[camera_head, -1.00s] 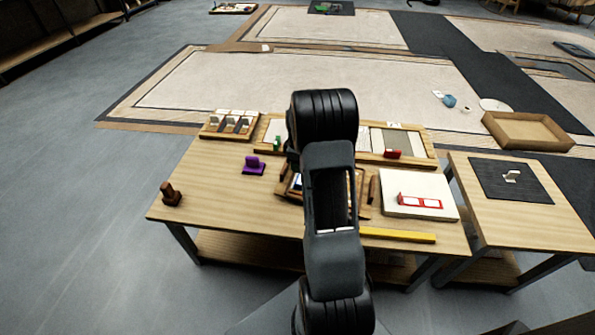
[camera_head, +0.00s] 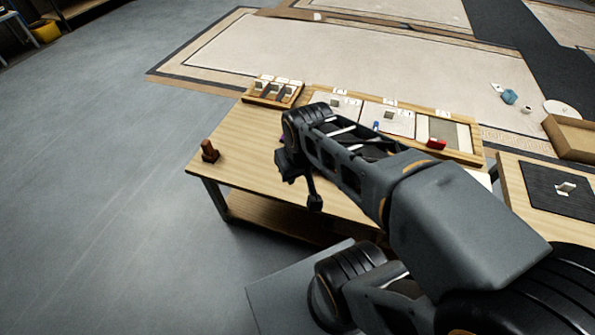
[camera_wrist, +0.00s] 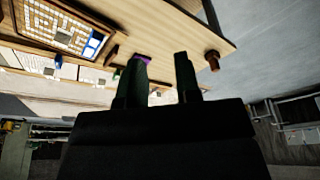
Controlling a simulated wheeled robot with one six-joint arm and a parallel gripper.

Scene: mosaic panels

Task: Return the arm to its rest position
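My arm (camera_head: 370,170) reaches from the lower right over the wooden table (camera_head: 235,150) in the head view, bent, with its wrist end above the table's front part. In the wrist view, my gripper (camera_wrist: 161,57) shows two dark fingers standing apart with nothing held between them. A purple piece (camera_wrist: 144,59) lies on the table beyond the left finger. In the head view the arm hides much of the table's middle and front.
A brown peg-like block (camera_head: 209,151) stands near the table's left corner. A slotted wooden tray (camera_head: 272,92) and a long panel frame (camera_head: 478,158) with a red piece (camera_head: 436,144) line the back. A side table (camera_head: 513,190) stands right. Open floor (camera_head: 110,200) lies left.

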